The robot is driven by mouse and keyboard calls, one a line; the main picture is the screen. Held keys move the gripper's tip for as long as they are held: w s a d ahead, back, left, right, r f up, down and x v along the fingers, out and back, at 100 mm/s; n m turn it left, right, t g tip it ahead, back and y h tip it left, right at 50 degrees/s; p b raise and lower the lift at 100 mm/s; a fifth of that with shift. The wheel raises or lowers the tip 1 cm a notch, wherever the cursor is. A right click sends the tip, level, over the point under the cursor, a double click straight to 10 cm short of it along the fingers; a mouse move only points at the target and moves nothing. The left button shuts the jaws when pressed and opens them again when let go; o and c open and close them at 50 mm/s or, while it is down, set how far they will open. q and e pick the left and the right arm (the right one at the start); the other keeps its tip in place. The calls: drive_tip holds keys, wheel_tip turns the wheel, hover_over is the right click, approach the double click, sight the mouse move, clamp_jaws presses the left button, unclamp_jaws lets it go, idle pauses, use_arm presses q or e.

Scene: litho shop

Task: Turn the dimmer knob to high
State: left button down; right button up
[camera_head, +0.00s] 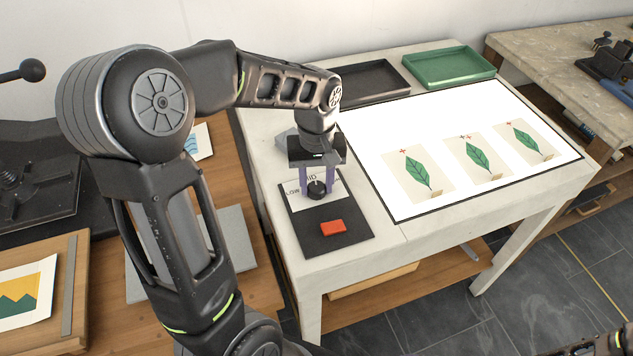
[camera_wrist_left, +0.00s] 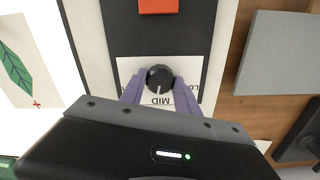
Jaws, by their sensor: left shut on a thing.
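The black round dimmer knob (camera_head: 317,189) sits on a white label on a dark panel (camera_head: 309,238). In the left wrist view the knob (camera_wrist_left: 160,78) lies between the purple fingertips, and its white mark points toward the upside-down word MID. The word LOW is partly visible to the side; the HIGH word is hidden. My left gripper (camera_head: 319,184) comes straight down over the panel, shut on the knob; it also shows in the left wrist view (camera_wrist_left: 160,86).
A red-orange button (camera_head: 333,227) is on the panel near the knob. The lit white light table (camera_head: 470,195) with leaf prints lies to the right. A black tray (camera_head: 370,82) and a green tray (camera_head: 449,68) stand behind. A wooden bench is at the left.

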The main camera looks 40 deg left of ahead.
sight(316, 187)
use_arm(q)
drive_tip(key=m, duration=0.5)
drive_tip(key=shift+m, duration=0.3)
drive_tip(key=m, duration=0.6)
idle(0.4)
drive_tip(key=c, duration=0.9)
unclamp_jaws()
drive_tip(key=shift+r, duration=0.1)
wheel_tip(316, 187, up, 8)
drive_tip(key=shift+f, duration=0.15)
drive_tip(key=shift+f, duration=0.1)
